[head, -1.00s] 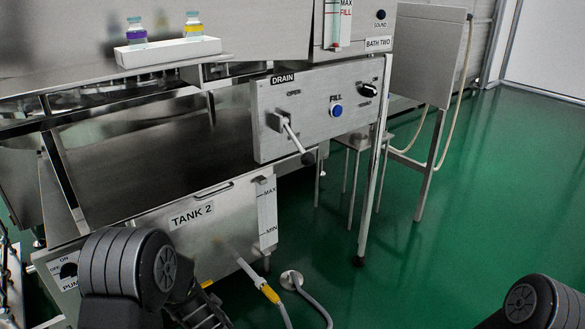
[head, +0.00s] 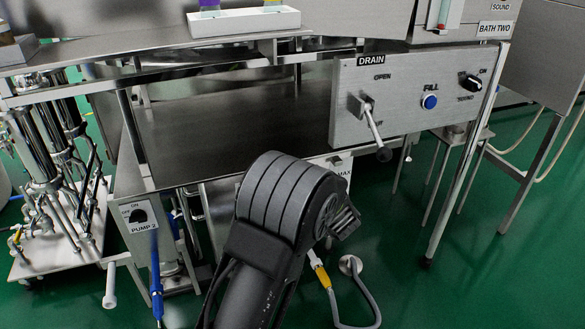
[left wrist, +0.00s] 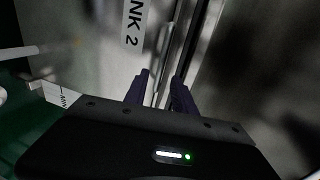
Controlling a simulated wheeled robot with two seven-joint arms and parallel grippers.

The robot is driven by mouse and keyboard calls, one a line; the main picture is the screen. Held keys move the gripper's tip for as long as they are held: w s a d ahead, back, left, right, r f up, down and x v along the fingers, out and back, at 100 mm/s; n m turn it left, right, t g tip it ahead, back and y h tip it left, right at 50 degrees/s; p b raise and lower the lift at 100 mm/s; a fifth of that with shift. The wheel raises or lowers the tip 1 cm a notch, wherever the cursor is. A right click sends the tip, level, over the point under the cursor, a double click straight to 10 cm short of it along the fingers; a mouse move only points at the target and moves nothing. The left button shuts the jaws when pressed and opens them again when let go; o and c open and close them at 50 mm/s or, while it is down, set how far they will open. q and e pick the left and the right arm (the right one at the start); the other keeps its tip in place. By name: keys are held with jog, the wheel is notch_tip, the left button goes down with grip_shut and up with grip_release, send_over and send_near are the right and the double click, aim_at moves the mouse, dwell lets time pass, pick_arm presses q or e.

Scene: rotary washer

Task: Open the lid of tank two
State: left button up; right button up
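Tank two's metal front shows in the left wrist view with its label (left wrist: 133,25), partly cut off by the frame as "NK 2". A thin metal bar, seemingly the lid's handle (left wrist: 164,48), runs along the tank's upper edge. My left gripper (left wrist: 160,82) has its two dark fingers apart, with the bar's near end ahead of and between the tips; contact cannot be told. In the head view, the lid's flat, dark metal top (head: 235,130) lies level and closed. My left arm hides the tank label, handle and left gripper there. My right gripper is not in view.
The drain panel (head: 400,105) with its lever (head: 372,128) juts out right of the lid. A shelf with a white vial tray (head: 243,22) overhangs the back. The pump 2 panel (head: 138,215) and piping stand left.

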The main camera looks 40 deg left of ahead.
pick_arm(q)
jog(key=b+x, duration=0.2)
jog(key=x, duration=0.4)
jog(key=shift+a+f+b, duration=0.1)
jog(key=shift+b, duration=0.25)
grip_shut()
dwell(1.1)
